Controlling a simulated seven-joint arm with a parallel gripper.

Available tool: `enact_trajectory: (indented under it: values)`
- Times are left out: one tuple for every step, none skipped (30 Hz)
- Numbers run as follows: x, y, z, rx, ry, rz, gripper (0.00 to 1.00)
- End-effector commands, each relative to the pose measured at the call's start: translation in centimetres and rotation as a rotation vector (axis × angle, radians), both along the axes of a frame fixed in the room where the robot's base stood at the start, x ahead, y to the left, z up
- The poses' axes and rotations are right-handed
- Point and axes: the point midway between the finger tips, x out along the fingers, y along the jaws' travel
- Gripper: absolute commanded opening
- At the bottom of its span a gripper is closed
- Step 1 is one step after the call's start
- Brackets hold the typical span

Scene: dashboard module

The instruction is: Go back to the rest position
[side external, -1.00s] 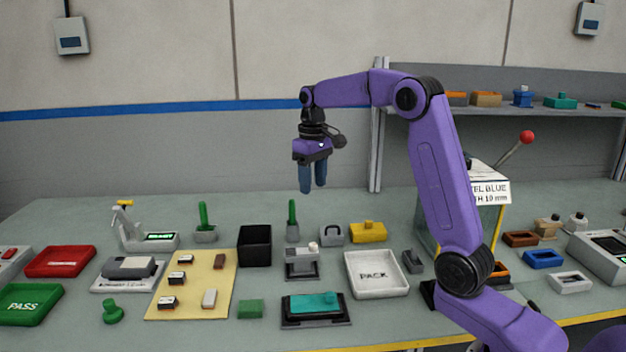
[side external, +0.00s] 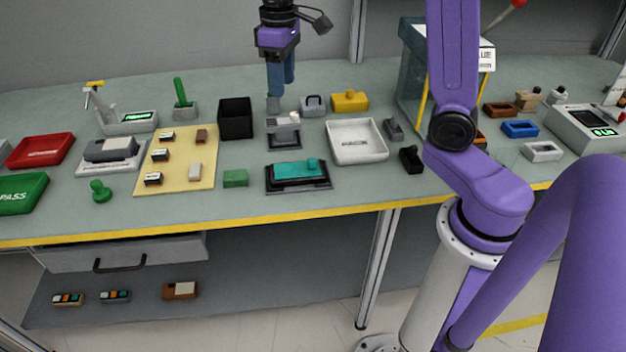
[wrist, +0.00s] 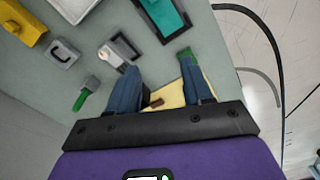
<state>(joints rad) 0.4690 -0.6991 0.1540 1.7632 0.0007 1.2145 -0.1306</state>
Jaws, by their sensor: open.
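My gripper (side external: 281,85) hangs from my purple arm with its blue fingers pointing down, above the back middle of the bench. The fingers overlap the back of a grey fixture (side external: 284,124) in the side view, but the height between them is hard to judge. In the wrist view my gripper (wrist: 160,85) has its two blue fingers wide apart with nothing held between them. The bench surface and a cream board (wrist: 172,97) with a small brown block show beyond the fingers. No rest marker is visible.
A black bin (side external: 236,118), a white tray (side external: 357,141), a teal block on a dark base (side external: 297,171) and a yellow block (side external: 349,101) stand around the fixture. A clear-sided box (side external: 410,75) stands right. Open bench lies behind the objects.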

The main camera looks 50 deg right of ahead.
Motion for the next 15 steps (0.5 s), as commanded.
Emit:
enact_trajectory:
  values:
    - [-1.4,1.0,-0.2,0.000,0.000,0.040,0.50]
    - [-2.1,1.5,-0.3,0.001,-0.001,0.063,0.50]
    - [-3.2,2.2,-0.5,0.001,-0.002,0.092,0.50]
    - [-4.0,2.7,-0.6,0.001,-0.002,0.115,0.50]
    - [-4.8,3.1,-0.8,0.002,-0.002,0.137,0.50]
    - [-5.9,3.7,-1.0,0.002,-0.004,0.168,0.50]
    - [-6.8,4.0,-1.2,0.002,-0.004,0.189,0.50]
    - [-7.6,4.3,-1.4,0.003,-0.004,0.212,0.50]
    - [-8.8,4.7,-1.6,0.003,-0.006,0.241,0.50]
    - [-9.7,5.0,-1.8,0.004,-0.006,0.264,0.50]
    - [-10.6,5.2,-2.0,0.004,-0.006,0.287,0.50]
    - [-11.8,5.5,-2.2,0.005,-0.007,0.317,0.50]
    - [-12.7,5.7,-2.4,0.005,-0.008,0.339,0.50]
    - [-13.6,5.8,-2.6,0.006,-0.008,0.362,0.50]
    - [-14.8,5.9,-2.9,0.007,-0.009,0.391,0.50]
